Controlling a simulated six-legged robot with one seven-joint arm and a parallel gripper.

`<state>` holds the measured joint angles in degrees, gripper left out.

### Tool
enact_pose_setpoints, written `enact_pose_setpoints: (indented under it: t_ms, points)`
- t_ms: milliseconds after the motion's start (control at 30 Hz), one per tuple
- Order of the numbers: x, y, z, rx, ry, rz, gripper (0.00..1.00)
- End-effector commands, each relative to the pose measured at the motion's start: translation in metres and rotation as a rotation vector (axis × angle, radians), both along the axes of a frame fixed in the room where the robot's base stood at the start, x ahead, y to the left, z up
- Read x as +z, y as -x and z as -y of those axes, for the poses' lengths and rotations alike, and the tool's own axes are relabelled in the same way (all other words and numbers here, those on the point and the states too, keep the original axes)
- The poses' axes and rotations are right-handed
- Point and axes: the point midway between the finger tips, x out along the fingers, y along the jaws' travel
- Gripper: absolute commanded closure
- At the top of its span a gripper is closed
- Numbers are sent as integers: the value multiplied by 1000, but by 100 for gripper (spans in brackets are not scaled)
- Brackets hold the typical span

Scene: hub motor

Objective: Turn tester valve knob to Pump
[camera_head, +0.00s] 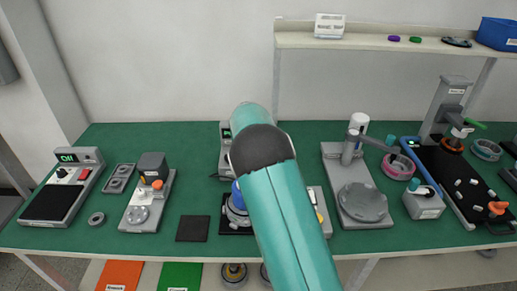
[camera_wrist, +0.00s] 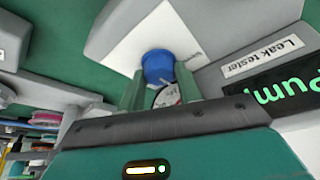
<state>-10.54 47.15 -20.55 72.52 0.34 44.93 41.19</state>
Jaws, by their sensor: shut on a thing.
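In the wrist view, the blue valve knob (camera_wrist: 158,64) sits on a white plate of the leak tester (camera_wrist: 215,62). My gripper (camera_wrist: 159,80) has one green finger on each side of the knob and is shut on it. The tester's dark display (camera_wrist: 290,90) shows green letters, upside down and cut off at the edge, that look like "Pump". A "Leak tester" label (camera_wrist: 262,56) is beside it. The knob's pointer is not clear. In the head view, my arm hides the gripper, the knob and most of the tester, whose left edge (camera_head: 224,152) shows.
The green bench (camera_head: 105,150) holds a unit with a green display (camera_head: 70,165) at the left, a grey press (camera_head: 150,190), a grey stand (camera_head: 365,205) and a black-topped station (camera_head: 455,180) at the right. A blue bin (camera_head: 497,33) stands on the shelf.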

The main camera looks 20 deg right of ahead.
Motion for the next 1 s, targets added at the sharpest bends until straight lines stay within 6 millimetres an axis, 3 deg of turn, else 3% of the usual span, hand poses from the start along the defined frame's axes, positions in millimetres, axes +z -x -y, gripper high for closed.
enact_pose_setpoints:
  t_ms: [100, 133, 200, 233, 633, 1000]
  points:
    - [1, 0, -1, 1, 0, 0, 89]
    - [1, 0, -1, 2, -1, 1, 60]
    - [1, 0, -1, 1, 0, 0, 46]
    - [0, 0, -1, 1, 0, 0, 44]
    - [9, 2, -3, 1, 0, 0, 44]
    - [77, 23, -23, 3, -1, 3, 44]
